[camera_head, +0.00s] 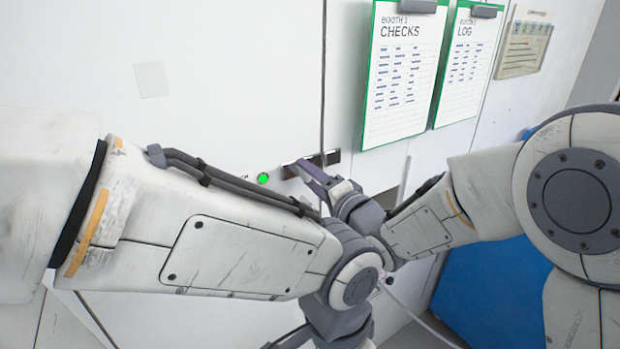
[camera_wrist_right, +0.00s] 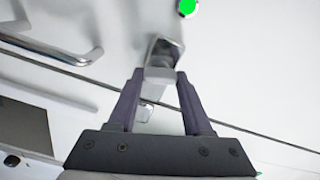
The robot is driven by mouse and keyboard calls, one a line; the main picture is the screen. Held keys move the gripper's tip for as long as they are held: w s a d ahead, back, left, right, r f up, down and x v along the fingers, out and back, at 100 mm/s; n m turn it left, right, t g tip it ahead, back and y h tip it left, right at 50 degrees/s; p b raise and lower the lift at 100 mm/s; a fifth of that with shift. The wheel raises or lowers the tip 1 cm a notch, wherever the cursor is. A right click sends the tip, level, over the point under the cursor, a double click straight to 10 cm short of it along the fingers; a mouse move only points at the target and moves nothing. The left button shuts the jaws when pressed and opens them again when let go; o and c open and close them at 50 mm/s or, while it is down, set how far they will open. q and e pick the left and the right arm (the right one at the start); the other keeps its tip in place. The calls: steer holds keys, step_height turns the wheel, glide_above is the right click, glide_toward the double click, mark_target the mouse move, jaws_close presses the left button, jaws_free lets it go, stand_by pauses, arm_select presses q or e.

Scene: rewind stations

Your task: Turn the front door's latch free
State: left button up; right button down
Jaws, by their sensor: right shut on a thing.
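The front door (camera_head: 230,60) is a white panel with a thin dark vertical seam at its right edge. Its latch (camera_wrist_right: 165,52) is a small silver piece beside the seam, and a second small silver part (camera_wrist_right: 146,112) sits past the fingers at the seam. In the head view the latch shows as a short bar (camera_head: 330,158) by the seam, partly covered by my fingers. My right gripper (camera_wrist_right: 160,74) is shut on the latch, one dark purple finger on each side. In the head view the right gripper (camera_head: 303,168) reaches in from the right. The left gripper is out of frame below.
A green light (camera_head: 263,178) glows left of the latch. Two green-edged clipboards (camera_head: 404,75) (camera_head: 468,65) hang to the right. A silver bar handle (camera_wrist_right: 65,50) shows in the wrist view. A blue surface (camera_head: 490,290) lies lower right. My left arm crosses in front of the door.

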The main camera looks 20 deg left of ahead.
steer(key=shift+m, duration=1.6)
steer(key=shift+c, duration=1.6)
jaws_free()
steer(key=b+v, duration=0.3)
steer(key=v, duration=0.7)
steer(key=shift+d, duration=0.2)
